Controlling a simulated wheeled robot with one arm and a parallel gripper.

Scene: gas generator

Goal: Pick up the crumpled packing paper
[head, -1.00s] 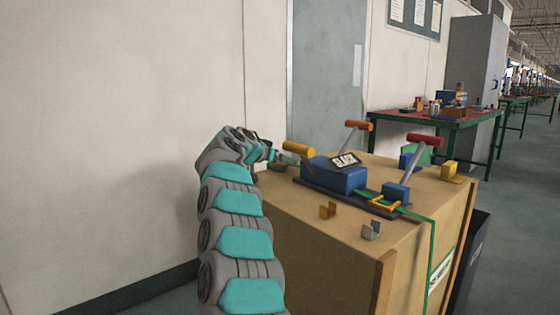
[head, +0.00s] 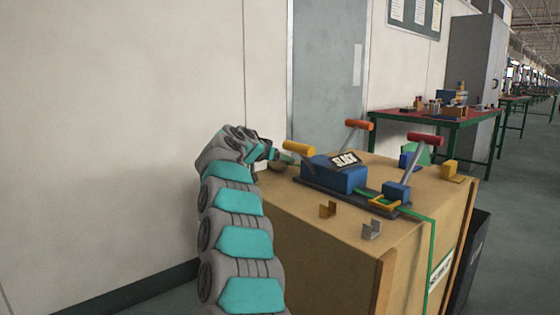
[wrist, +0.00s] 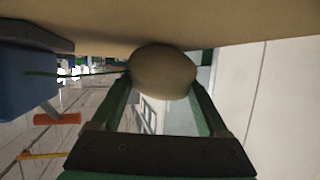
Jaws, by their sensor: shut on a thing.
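The crumpled packing paper (wrist: 162,73) shows in the wrist view as a rounded tan lump between my two green fingers. In the head view it is a small brownish lump (head: 277,167) at the far left edge of the wooden crate top (head: 300,205). My gripper (wrist: 160,92) is shut on it, one finger on each side. The lump lies close against the tan surface in the wrist view; I cannot tell whether it touches. In the head view my gripper (head: 284,157) is small and partly hidden by my wrist.
A blue strapping tool (head: 335,177) with orange and red handles stands on the crate, close right of my gripper. A pale wall (head: 120,120) is at left. A workbench (head: 440,118) stands behind.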

